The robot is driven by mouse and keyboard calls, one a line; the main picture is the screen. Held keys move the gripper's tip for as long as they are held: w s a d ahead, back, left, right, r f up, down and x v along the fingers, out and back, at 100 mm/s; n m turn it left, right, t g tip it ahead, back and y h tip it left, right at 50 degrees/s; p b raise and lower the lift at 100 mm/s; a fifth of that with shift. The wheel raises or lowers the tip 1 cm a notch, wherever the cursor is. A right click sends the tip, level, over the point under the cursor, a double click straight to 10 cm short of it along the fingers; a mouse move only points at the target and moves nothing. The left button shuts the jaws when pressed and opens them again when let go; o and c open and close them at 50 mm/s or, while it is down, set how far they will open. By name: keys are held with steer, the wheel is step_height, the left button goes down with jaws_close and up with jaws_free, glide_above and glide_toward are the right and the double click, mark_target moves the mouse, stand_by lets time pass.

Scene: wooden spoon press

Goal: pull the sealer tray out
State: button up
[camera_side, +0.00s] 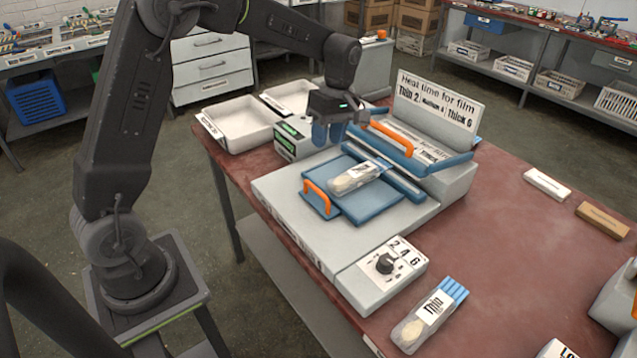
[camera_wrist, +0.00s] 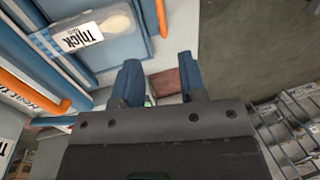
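The sealer tray (camera_side: 370,205) is a flat blue plate on the pale deck of the sealer, with an orange handle (camera_side: 316,198) at its front-left edge. A clear bag (camera_side: 352,178) holding a wooden spoon lies on the tray; its label reads "Thick" in the wrist view (camera_wrist: 77,36). The tray handle also shows in the wrist view (camera_wrist: 162,18), beyond my fingers. My gripper (camera_side: 328,134) points down with blue fingers apart, above the deck's back-left side near a green-and-black box (camera_side: 297,138). In the wrist view my gripper (camera_wrist: 161,84) has nothing between its fingers.
The sealer's jaw bar (camera_side: 392,138) has a second orange handle beside my gripper. A sign (camera_side: 437,101) about film heat times stands behind. A dial box (camera_side: 383,270) and a "Thin" bag (camera_side: 430,315) are at the front. White bins (camera_side: 238,122) stand at the back left.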

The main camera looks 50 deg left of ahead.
mark_target(317, 189)
steer(key=f, duration=0.4)
steer(key=s+f, duration=0.1)
steer(key=f, duration=0.3)
steer(key=s+f, duration=0.1)
steer(key=f, duration=0.3)
steer(key=shift+s+f, duration=0.1)
steer(key=shift+s, duration=0.15)
steer(key=shift+c, duration=0.2)
jaws_close()
